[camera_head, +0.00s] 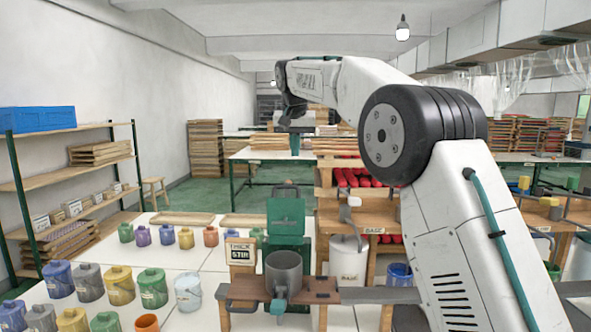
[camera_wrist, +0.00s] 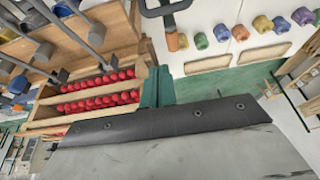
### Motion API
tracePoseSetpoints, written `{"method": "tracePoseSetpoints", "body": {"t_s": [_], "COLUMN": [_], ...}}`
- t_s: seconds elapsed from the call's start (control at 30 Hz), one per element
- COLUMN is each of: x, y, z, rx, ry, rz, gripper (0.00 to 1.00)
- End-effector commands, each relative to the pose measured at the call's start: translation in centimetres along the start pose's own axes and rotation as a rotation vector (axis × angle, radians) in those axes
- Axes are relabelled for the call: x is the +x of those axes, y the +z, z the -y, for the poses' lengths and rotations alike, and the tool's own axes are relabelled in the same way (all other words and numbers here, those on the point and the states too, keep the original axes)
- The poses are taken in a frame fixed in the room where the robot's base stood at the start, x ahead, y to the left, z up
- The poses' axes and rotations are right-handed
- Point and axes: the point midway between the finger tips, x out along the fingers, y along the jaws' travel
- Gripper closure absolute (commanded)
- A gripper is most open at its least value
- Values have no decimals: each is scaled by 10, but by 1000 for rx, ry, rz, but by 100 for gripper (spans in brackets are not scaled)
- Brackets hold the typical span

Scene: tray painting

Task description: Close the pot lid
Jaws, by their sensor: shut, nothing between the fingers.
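A grey cylindrical pot (camera_head: 284,267) stands near the front of the bench, its round top facing up in the head view. A green upright piece (camera_head: 287,214) rises just behind the pot. My gripper (camera_head: 295,144) hangs from the wrist at the far end of my raised arm, well above and beyond the pot. Its teal fingers (camera_wrist: 158,82) show in the wrist view as one narrow piece, shut and empty. The pot cannot be identified surely in the wrist view.
Several coloured paint pots (camera_head: 120,285) fill the bench at left. A wooden rack with red rolls (camera_head: 365,177) stands behind the bucket.

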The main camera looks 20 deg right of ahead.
Motion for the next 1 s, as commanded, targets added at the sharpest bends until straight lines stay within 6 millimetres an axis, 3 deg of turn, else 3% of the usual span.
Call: {"method": "tracePoseSetpoints", "body": {"t_s": [0.17, 0.5, 0.73, 1.0], "x": [26, 99, 85, 82], "y": [0, 1, 29, 38], "z": [0, 0, 0, 0], "rx": [0, -1, -1, -1], "ry": [1, 1, 0, -1], "rz": [2, 3, 0, -1], "gripper": [100, 100, 100, 100]}}
